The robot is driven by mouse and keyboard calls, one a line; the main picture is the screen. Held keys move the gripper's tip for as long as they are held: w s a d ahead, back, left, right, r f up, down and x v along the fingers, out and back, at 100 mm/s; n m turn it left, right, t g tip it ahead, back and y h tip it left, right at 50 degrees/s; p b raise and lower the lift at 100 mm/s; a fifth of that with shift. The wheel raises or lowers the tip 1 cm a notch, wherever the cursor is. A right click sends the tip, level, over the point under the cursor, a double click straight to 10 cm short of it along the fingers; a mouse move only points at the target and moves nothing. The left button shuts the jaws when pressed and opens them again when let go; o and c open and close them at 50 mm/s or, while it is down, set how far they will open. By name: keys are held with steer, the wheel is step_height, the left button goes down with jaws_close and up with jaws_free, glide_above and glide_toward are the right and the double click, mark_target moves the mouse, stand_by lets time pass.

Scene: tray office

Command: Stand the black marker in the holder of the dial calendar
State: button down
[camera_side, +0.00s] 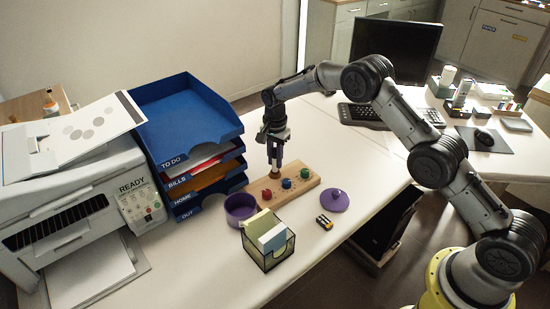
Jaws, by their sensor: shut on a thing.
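The dial calendar (309,184) is a long wooden block with red, blue and green dials on top, lying on the white desk. My gripper (275,160) points down over the block's far left part and is shut on the black marker. The marker is mostly hidden between the fingers and hard to make out at this size. It seems upright. A small brown round spot, seemingly the holder (275,175), shows just under the fingertips. I cannot tell whether the marker's lower end is inside it or only above it.
A purple bowl (228,216), a mesh note box (285,254), batteries (323,221) and a purple lid (334,201) lie around the block. Blue letter trays (190,112) and a printer (70,205) stand left. A keyboard (361,116) and monitor (397,48) are behind.

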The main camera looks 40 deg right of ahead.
mark_target(275, 148)
steer(key=shift+f, duration=1.25)
stand_by(1.7)
steer(key=shift+c, duration=0.9)
jaws_free()
steer(key=shift+r, duration=4)
